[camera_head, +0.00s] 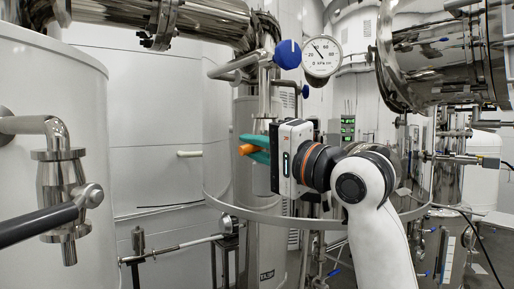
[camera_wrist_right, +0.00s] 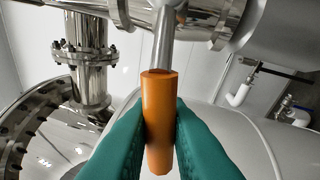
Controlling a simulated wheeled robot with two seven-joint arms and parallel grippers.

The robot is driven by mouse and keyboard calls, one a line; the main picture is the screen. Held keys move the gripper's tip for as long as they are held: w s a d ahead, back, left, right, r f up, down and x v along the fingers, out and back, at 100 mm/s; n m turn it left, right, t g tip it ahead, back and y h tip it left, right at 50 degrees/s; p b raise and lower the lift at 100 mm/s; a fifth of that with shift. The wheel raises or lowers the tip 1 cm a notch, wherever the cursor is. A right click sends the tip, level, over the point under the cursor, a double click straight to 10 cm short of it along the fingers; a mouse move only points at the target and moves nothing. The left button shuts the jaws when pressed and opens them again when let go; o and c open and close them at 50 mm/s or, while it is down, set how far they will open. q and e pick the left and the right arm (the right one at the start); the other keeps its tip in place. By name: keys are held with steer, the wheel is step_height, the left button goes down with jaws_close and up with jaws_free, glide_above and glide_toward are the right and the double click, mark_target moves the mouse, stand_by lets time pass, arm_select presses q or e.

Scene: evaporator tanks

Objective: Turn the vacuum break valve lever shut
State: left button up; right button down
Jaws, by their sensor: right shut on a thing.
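The valve lever is a metal rod (camera_wrist_right: 163,42) with an orange grip (camera_wrist_right: 158,110). In the right wrist view it stands nearly upright in the picture, the rod running up to the pipework at the top. My right gripper (camera_head: 257,150) has green fingers that are shut on the orange grip, one on each side. In the head view only the end of the orange grip (camera_head: 246,149) shows at the fingertips, and the rest is hidden by the gripper. The lever's valve body cannot be made out clearly. My left gripper is not in view.
A round pressure gauge (camera_head: 321,57) and a blue knob (camera_head: 287,54) are above my right gripper. A horizontal steel vessel (camera_head: 435,58) hangs at the upper right. A large white tank (camera_head: 48,150) and a steel valve with a dark handle (camera_head: 40,222) stand at the left.

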steer(key=shift+r+m+t+p, duration=0.4)
steer(key=shift+r+m, duration=0.3)
steer(key=shift+m, duration=0.2)
steer(key=shift+r+m, duration=0.1)
steer(key=shift+m, duration=0.2)
steer(key=shift+r, duration=0.1)
steer(key=c, duration=1.4)
jaws_free()
steer(key=shift+h, duration=0.3)
steer(key=shift+s, duration=0.1)
steer(key=shift+f+b+v, duration=0.1)
steer(key=shift+b+v, duration=0.9)
steer(key=shift+v, duration=2)
steer(key=shift+f+b+v, duration=0.15)
steer(key=shift+b+v, duration=0.85)
steer(key=shift+v, duration=1.95)
